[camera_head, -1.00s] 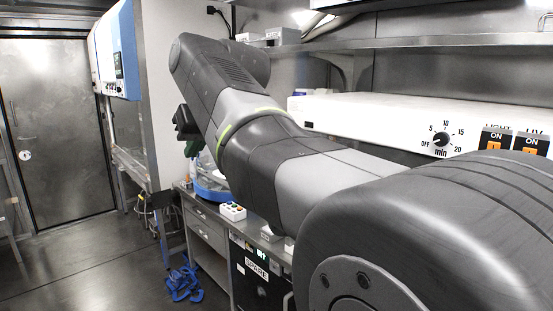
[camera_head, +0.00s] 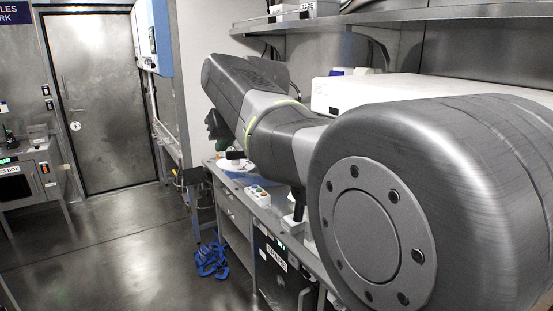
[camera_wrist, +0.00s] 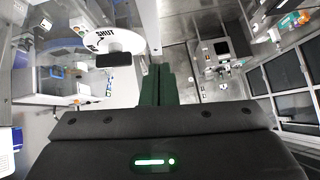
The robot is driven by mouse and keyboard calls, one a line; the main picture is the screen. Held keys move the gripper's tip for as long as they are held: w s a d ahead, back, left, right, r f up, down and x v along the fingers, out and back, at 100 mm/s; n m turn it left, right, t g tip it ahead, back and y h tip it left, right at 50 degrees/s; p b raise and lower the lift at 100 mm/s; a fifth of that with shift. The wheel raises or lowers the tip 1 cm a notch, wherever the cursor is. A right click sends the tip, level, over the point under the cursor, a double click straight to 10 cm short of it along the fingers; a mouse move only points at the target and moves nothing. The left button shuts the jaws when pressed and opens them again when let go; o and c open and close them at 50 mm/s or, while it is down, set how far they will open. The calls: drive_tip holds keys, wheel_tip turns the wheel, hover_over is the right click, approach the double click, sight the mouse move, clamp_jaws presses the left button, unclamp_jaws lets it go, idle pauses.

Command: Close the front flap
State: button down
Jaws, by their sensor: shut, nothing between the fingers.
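My gripper (camera_wrist: 159,85) shows in the wrist view as two dark green fingers held together, with nothing between them. To the left of the fingertips is a white disc (camera_wrist: 125,41) marked SHUT, with a black bar (camera_wrist: 114,60) at its lower edge. The bar and the fingers look apart. In the head view the white cabinet (camera_head: 400,88) is partly hidden behind my arm. I cannot clearly make out the front flap or how far open it is.
A bench with drawers (camera_head: 232,215) runs along the right wall and carries a small button box (camera_head: 257,196). Blue straps (camera_head: 211,259) lie on the floor beside it. The floor towards the metal door (camera_head: 97,100) is clear. A shelf (camera_head: 400,21) hangs above.

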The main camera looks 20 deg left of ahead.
sight(214, 172)
drive_tip(key=f, duration=0.1)
drive_tip(key=a+f, duration=0.1)
drive_tip(key=f+p, duration=0.1)
drive_tip(key=f, duration=0.1)
drive_tip(key=shift+w+a, duration=0.4)
drive_tip(key=shift+s+f, duration=0.2)
drive_tip(key=shift+f, duration=0.65)
drive_tip(key=shift+f, duration=0.1)
